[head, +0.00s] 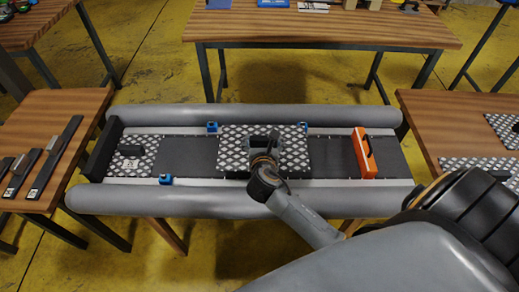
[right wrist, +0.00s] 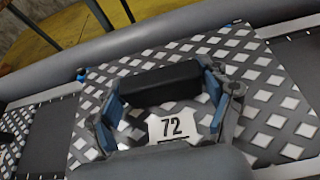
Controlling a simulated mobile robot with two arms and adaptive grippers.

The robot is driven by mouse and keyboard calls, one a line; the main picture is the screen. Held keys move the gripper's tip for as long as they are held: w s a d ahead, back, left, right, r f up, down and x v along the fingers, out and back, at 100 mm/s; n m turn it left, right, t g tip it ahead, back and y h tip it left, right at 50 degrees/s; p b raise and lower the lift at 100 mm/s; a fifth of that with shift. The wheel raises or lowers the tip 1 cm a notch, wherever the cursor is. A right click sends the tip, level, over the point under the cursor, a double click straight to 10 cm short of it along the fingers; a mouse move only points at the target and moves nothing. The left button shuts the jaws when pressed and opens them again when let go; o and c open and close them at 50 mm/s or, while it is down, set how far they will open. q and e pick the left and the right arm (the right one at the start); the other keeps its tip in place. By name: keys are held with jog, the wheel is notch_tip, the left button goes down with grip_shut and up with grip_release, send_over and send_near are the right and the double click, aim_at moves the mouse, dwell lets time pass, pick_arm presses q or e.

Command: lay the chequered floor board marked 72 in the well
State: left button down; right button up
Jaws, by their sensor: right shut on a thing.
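The chequered board marked 72 (head: 232,150) is over the middle of the boat's dark well (head: 190,155). Its edges overlap the pale strips along both sides of the well; I cannot tell whether it touches the floor. My right gripper (head: 265,148) is shut on this board's black handle block. In the right wrist view, the gripper's blue-padded fingers (right wrist: 163,92) stand at both ends of the handle (right wrist: 160,84), and the 72 label on the board (right wrist: 172,128) faces up. The handle is partly hidden by the gripper in the head view. My left gripper is out of view.
Another chequered board (head: 145,165) with a black handle lies at the well's left end. An orange tool (head: 364,153) lies across the right part. Small blue clips (head: 212,127) sit along the edges. Grey tubes (head: 170,202) border the well. The right table (head: 440,115) holds more chequered boards.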

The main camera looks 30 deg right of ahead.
jog(key=shift+w+a+f, duration=0.1)
jog(key=shift+w+f, duration=0.5)
jog(key=f, duration=0.1)
jog(key=f+b, duration=0.1)
jog(key=f, duration=0.1)
jog(key=shift+w+a, duration=0.1)
jog(key=shift+w, duration=0.1)
jog(key=shift+f, duration=0.3)
jog(key=shift+f, duration=0.1)
